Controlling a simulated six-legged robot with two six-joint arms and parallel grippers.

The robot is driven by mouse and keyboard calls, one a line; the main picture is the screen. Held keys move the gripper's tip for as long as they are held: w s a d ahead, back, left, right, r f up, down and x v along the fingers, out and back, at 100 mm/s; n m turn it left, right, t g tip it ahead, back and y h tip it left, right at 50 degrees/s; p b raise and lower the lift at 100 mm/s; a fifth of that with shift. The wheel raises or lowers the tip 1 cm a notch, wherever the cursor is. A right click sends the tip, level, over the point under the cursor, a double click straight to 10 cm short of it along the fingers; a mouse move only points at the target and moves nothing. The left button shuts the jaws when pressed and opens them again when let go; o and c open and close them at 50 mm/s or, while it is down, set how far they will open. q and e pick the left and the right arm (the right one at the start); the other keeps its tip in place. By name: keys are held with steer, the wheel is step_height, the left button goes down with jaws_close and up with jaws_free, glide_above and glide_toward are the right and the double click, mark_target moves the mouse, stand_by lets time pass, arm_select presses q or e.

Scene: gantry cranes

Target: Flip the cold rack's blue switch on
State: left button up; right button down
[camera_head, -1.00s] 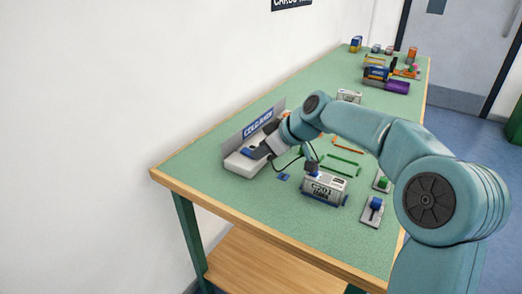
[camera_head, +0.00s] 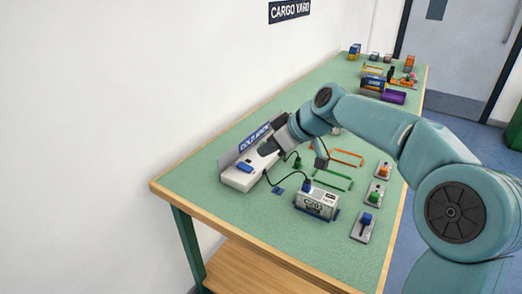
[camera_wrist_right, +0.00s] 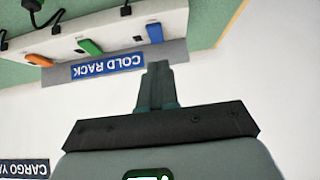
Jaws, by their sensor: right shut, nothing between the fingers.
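The cold rack (camera_head: 237,179) is a pale box with a blue "COLD RACK" sign on a grey back panel, at the table's left side. Its blue switch (camera_head: 243,167) is uncovered at the near end. The wrist view shows the rack upside down, with the blue switch (camera_wrist_right: 154,33) beside a green switch (camera_wrist_right: 90,46) and an orange one (camera_wrist_right: 38,60). My right gripper (camera_head: 267,148) is shut and empty, just beyond the blue switch in the head view. In the wrist view its tips (camera_wrist_right: 157,66) are apart from the switch. My left gripper is out of view.
A grey container (camera_head: 316,202) with a cable stands right of the rack. Levers with blue (camera_head: 366,220), green (camera_head: 376,196) and orange (camera_head: 384,170) knobs line the right side. Green (camera_head: 333,179) and orange (camera_head: 347,157) frames lie between. The table's near left is clear.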

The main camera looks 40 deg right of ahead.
steer(key=v, duration=0.6)
steer(key=shift+s+p, duration=0.35)
steer(key=shift+s, duration=0.15)
